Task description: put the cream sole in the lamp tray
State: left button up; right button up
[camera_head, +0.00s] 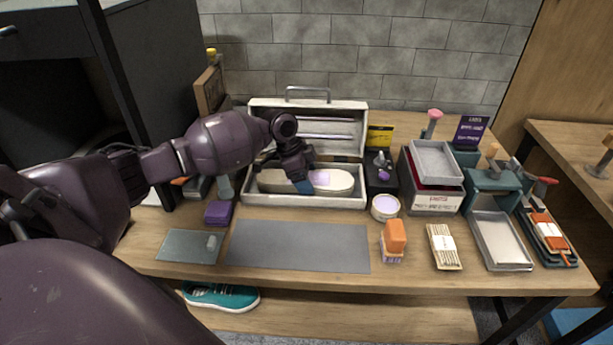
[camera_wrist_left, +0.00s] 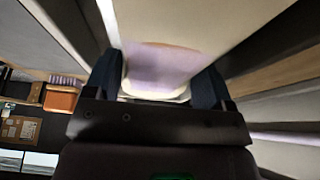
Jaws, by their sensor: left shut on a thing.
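The cream sole (camera_head: 334,181) is long and flat, with a pale lilac patch on it. It lies lengthwise within the outline of the lamp tray (camera_head: 305,201), a white box with a raised lid and purplish lamp tubes in the lid. I cannot tell whether the sole rests on the tray floor or is held just above it. My left gripper (camera_head: 303,186) comes in from the left and is shut on the sole near its middle. In the left wrist view the sole (camera_wrist_left: 160,58) sits between the two dark fingers. My right gripper is not in view.
A grey mat (camera_head: 298,246) lies in front of the tray. A purple block (camera_head: 218,212) is to its left. A teal sneaker (camera_head: 222,296) is on the shelf below.

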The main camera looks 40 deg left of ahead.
pick_arm(q)
jog(key=o, duration=0.7)
jog(key=shift+o, duration=1.3)
jog(key=p+v, duration=0.1)
jog(key=v, duration=1.1)
jog(key=shift+p, duration=0.3)
jog(key=shift+s, duration=0.1)
